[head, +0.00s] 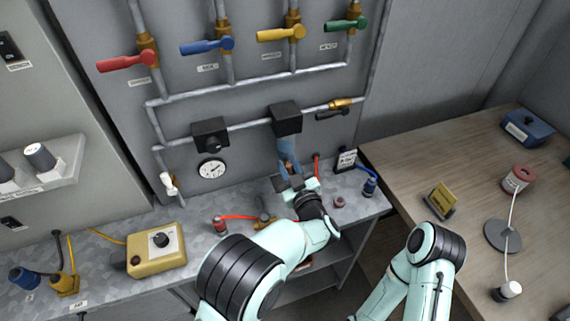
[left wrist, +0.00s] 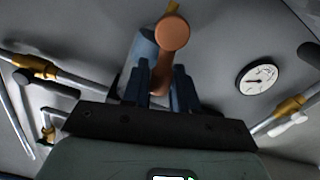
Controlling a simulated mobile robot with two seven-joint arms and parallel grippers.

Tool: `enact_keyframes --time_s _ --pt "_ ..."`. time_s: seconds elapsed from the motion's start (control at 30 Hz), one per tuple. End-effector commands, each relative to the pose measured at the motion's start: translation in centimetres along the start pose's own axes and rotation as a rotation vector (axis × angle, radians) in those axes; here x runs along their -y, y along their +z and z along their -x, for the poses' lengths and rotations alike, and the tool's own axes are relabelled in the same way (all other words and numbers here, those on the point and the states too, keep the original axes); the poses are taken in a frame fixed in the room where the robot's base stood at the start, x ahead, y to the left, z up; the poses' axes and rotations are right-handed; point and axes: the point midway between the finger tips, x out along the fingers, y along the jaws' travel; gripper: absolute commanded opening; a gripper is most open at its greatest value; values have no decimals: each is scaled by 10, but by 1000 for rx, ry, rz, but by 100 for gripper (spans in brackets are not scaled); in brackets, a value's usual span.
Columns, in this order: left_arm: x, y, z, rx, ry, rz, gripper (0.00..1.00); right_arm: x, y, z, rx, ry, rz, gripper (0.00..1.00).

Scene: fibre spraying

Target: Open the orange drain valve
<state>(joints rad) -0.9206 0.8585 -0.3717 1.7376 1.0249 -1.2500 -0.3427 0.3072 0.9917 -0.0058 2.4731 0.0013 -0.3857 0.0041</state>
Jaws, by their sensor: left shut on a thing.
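The orange drain valve (left wrist: 173,34) shows in the left wrist view as a round knob on a short lever. It sits by a blue-grey translucent bowl (left wrist: 141,55). In the head view this bowl (head: 287,149) hangs below a black block (head: 286,117) on the lower pipe, and only a bit of orange shows at its lower end. My left gripper (left wrist: 163,88) is shut on the valve's lever, one finger on each side. In the head view the left gripper (head: 290,181) is just below the bowl and hides most of the valve. My right gripper is out of view.
Red, blue, yellow and green levers sit on the upper pipes. A pressure gauge (head: 212,169) is left of the bowl. The metal bench (head: 110,262) holds a yellow box (head: 157,250), a red hose and small bottles. A wooden table (head: 455,160) is at right.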

Motion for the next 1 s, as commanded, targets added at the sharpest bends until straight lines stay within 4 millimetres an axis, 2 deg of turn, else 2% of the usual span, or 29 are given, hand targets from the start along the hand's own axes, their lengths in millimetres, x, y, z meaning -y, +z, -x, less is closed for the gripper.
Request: enact_keyframes --time_s 0.1,0.4,1.0 --pt "-6 -4 -1 -4 1 -88 0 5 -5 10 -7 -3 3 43" --pt "-13 -1 -1 -4 1 -239 0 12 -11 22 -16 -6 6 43" --pt "-15 1 0 -3 1 -295 0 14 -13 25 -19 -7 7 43"
